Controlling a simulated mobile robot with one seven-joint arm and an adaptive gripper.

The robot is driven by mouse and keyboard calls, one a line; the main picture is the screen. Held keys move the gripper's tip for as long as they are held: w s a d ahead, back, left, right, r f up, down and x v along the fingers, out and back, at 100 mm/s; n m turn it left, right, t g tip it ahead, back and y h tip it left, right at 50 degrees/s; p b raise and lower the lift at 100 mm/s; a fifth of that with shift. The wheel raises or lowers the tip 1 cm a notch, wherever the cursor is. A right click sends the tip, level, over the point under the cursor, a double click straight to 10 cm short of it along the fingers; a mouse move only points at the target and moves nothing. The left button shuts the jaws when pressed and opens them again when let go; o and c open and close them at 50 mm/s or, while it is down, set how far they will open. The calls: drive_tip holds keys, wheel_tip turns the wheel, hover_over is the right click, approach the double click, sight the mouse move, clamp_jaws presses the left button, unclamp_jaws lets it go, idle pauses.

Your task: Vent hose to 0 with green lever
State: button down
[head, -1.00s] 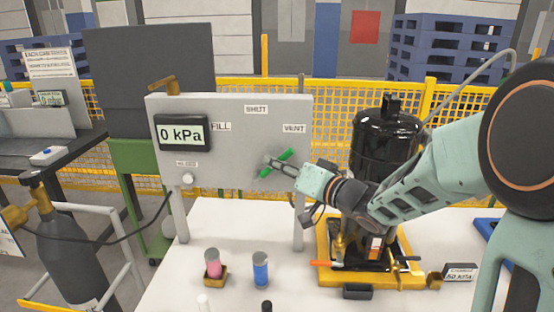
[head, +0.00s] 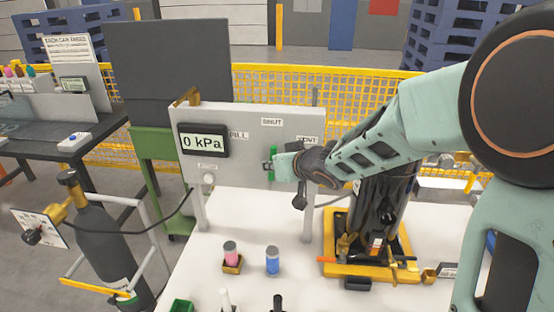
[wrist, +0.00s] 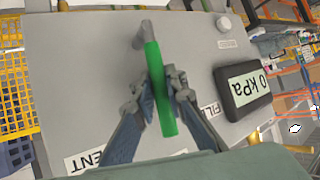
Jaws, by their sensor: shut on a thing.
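The grey panel (head: 240,178) carries the green lever (head: 273,158), which stands about upright in the head view, roughly toward the SHUT label (head: 272,122). In the wrist view the green lever (wrist: 158,85) runs between the fingers of my gripper (wrist: 162,92), which is shut on it. My gripper (head: 276,167) hides part of the lever in the head view. The gauge (head: 203,141) reads 0 kPa. The VENT label (head: 308,140) is partly covered by my arm; the FILL label (head: 238,135) is left of the lever. The hose's connection is unclear.
A black compressor (head: 378,215) stands on a yellow base right of the panel, partly behind my arm. A pink cylinder (head: 231,254) and a blue cylinder (head: 272,262) stand on the white table (head: 320,285). A dark gas bottle (head: 108,240) is at left.

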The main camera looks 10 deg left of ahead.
drive_tip(key=shift+a+h, duration=0.3)
drive_tip(key=shift+h, duration=0.1)
drive_tip(key=c, duration=2.2)
unclamp_jaws()
drive_tip(key=v, duration=0.7)
drive_tip(key=shift+s+r, duration=0.15)
drive_tip(key=shift+d, duration=0.1)
drive_tip(key=shift+d+n, duration=0.1)
drive_tip(key=shift+n, duration=0.2)
